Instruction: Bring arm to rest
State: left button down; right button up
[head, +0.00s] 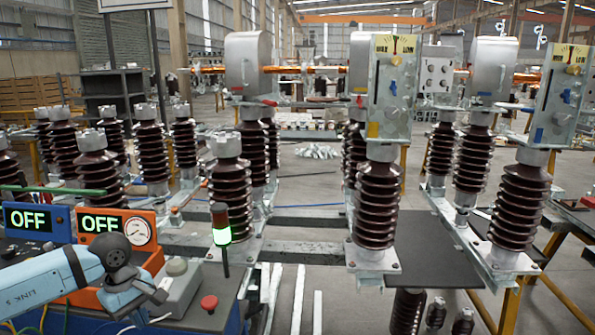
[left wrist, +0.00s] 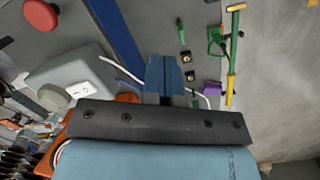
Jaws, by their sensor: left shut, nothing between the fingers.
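My left arm, light blue with dark joints, comes in from the lower left of the head view. Its gripper (head: 158,297) is low in front of the orange test box (head: 150,262), above the bench. In the left wrist view the two blue fingers of the gripper (left wrist: 163,68) are together with nothing between them. The bench top lies beyond the fingertips; I cannot tell the height gap. My right arm and gripper are not in view.
Blue (head: 33,218) and orange (head: 101,222) units read OFF. A green-lit signal lamp (head: 221,236) and red button (head: 209,303) stand right of my gripper. Ribbed brown insulators (head: 376,205) on frames fill the middle and right. A green-yellow handled tool (left wrist: 232,55) lies nearby.

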pick_arm(q)
jog(key=s+d+n+t+h, duration=0.1)
jog(key=s+d+n+h, duration=0.2)
jog(key=d+n+h, duration=0.45)
jog(key=s+d+f+n+t+h+p, duration=0.1)
jog(key=s+d+n+h, duration=0.25)
jog(key=d, duration=0.65)
jog(key=s+d+n+h, duration=0.4)
jog(key=d+n+h, duration=0.15)
jog(key=d, duration=0.35)
jog(key=s+a+f+m+t+y, duration=0.4)
jog(key=s+a+f+m+y, duration=0.2)
jog(key=f+m, duration=0.5)
jog(key=s+a+f+m+t+y+p, duration=0.1)
jog(key=s+a+f+m+t+y, duration=0.4)
jog(key=f+m, duration=0.6)
jog(key=s+a+m+y, duration=0.2)
jog(key=s+m+y, duration=0.1)
jog(key=m, duration=0.6)
jog(key=shift+s+y+p, duration=0.3)
jog(key=shift+y, duration=0.05)
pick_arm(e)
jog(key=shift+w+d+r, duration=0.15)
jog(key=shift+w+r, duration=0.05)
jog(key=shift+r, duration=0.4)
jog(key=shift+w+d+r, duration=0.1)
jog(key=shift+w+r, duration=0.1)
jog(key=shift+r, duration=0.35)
